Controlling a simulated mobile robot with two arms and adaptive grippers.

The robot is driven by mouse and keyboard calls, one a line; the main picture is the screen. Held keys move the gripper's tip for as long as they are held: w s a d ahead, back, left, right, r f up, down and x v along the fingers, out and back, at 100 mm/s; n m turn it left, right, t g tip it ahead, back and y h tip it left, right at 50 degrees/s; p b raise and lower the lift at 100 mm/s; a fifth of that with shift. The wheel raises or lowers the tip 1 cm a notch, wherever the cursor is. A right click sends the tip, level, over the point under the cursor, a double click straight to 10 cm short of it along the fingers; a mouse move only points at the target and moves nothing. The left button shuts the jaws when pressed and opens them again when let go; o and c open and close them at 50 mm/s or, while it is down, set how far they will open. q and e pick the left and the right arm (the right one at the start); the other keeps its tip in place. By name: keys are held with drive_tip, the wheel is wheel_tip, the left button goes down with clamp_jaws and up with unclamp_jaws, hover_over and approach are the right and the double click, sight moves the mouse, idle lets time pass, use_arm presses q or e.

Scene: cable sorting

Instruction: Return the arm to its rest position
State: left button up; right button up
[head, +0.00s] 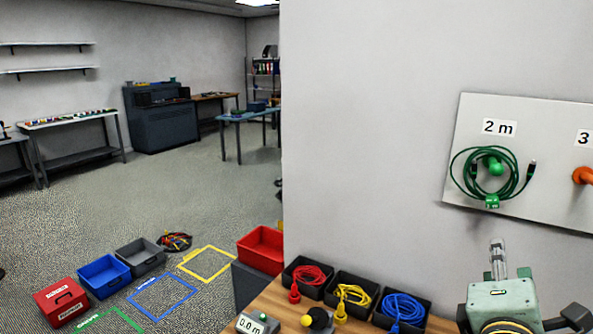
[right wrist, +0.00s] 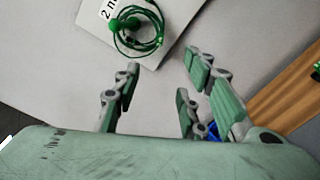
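My right gripper (head: 498,258) is at the lower right of the head view, below the pegboard. In the right wrist view its fingers (right wrist: 160,68) are spread apart with nothing between them. A coiled green cable (head: 516,180) hangs on a green peg (head: 495,167) under the "2 m" label; it also shows in the right wrist view (right wrist: 158,36), beyond the fingertips and apart from them. My left gripper is in neither view.
The white board (head: 465,130) also has an orange peg (head: 583,175). On the wooden table (head: 270,300) stand black bins with a red cable (head: 309,277), a yellow cable (head: 352,295) and a blue cable (head: 403,307). A red tray (head: 262,246) stands left of them.

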drive_tip(key=s+a+f+m+g+y, duration=0.2)
drive_tip(key=f, duration=0.6)
drive_tip(key=s+a+f+m+g+y, duration=0.2)
drive_tip(key=a+f, duration=0.1)
drive_tip(key=f, duration=0.4)
drive_tip(key=s+a+f+m+g+y, duration=0.2)
drive_tip(key=f, duration=0.6)
drive_tip(key=s+a+f+m+g+y, duration=0.25)
drive_tip(key=s+f+m, duration=0.25)
drive_tip(key=s+f, duration=0.35)
drive_tip(key=s+a+f+m+g+y, duration=0.1)
drive_tip(key=s+a+f+m+g, duration=0.3)
drive_tip(key=s+f, duration=0.4)
wheel_tip(320, 180, down, 27)
drive_tip(key=s, duration=0.3)
drive_tip(key=s+d+f+g, duration=0.2)
drive_tip(key=s+d+f, duration=0.1)
drive_tip(key=s+f, duration=1.1)
drive_tip(key=shift+s, duration=0.95)
